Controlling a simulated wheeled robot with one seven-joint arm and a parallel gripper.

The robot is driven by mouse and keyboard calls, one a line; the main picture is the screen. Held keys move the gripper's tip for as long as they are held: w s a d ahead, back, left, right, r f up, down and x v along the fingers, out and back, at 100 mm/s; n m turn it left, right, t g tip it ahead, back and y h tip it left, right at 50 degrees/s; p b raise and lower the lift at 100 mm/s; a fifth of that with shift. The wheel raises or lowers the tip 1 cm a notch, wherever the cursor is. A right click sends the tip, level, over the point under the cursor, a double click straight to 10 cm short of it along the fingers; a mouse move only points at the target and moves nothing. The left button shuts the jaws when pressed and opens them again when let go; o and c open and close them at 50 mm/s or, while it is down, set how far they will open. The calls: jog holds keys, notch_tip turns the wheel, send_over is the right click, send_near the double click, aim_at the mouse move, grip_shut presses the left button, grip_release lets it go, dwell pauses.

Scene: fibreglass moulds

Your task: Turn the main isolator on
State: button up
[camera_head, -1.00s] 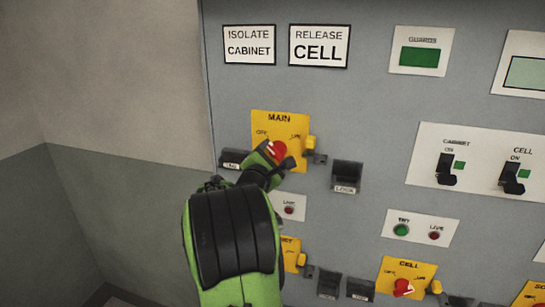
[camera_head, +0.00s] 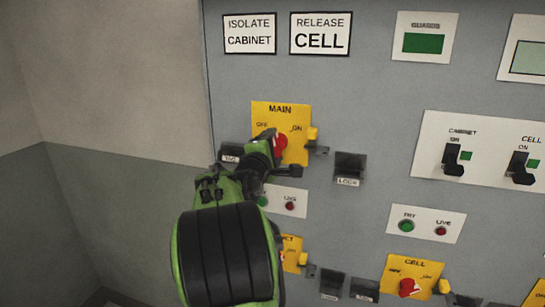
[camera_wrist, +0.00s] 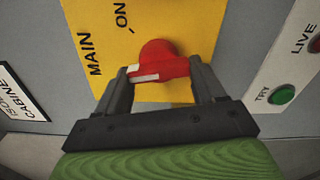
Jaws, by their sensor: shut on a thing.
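The main isolator is a yellow plate (camera_head: 297,118) marked MAIN, OFF and ON, with a red knob (camera_head: 281,141) in its middle. My gripper (camera_wrist: 158,74) is shut on the red knob (camera_wrist: 157,56), with one dark finger on each side of it. A white mark on the knob points to the left in the wrist view, below the ON label. My gripper hides the plate's lower left part.
A yellow tab (camera_head: 312,133) sits at the plate's right edge, near a black LOCK block (camera_head: 349,166). Below are a TRY and LIVE panel (camera_head: 290,205) and a CELL isolator (camera_head: 413,263). Cabinet and cell switches (camera_head: 480,160) stand at right.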

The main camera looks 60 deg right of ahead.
jog(key=m+b, duration=0.2)
jog(key=m, duration=0.1)
jog(key=m+b, duration=0.3)
jog(key=m, duration=0.1)
jog(key=m+b, duration=0.2)
jog(key=m, duration=0.2)
jog(key=shift+r+b, duration=0.3)
jog(key=shift+m, duration=0.4)
jog(key=o, duration=1)
jog(key=shift+d, duration=0.1)
jog(key=shift+o, duration=0.2)
jog(key=s+a+b, duration=0.2)
jog(key=a, duration=1.3)
jog(key=shift+s+a, duration=0.3)
